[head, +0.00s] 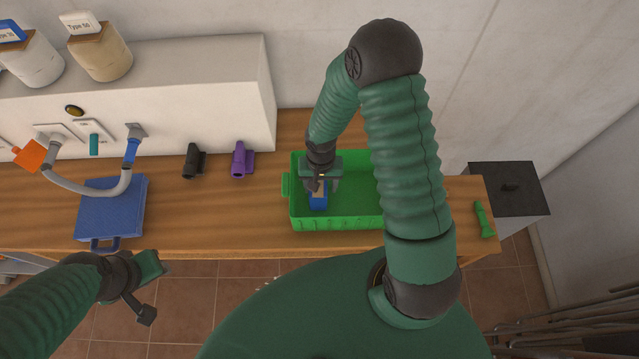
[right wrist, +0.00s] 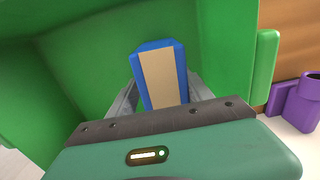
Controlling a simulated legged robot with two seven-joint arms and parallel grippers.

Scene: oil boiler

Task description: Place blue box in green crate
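The blue box (head: 318,201), with a tan face, is inside the green crate (head: 342,223), near its left end. The right wrist view shows the box (right wrist: 163,78) between the two grey fingers of my right gripper (right wrist: 162,95), with the crate's green walls (right wrist: 85,70) around it. My right gripper (head: 322,184) reaches down into the crate and its fingers appear closed on the box's sides. Whether the box touches the crate floor is hard to tell. My left gripper (head: 150,288) is open and empty, in front of the bench at the lower left.
The crate stands on a wooden bench (head: 235,215). A purple object (head: 241,160) and a black one (head: 193,160) stand left of it. A blue case (head: 110,210) lies further left, under a grey hose (head: 85,190). A green flashlight-like object (head: 484,220) lies at the right end.

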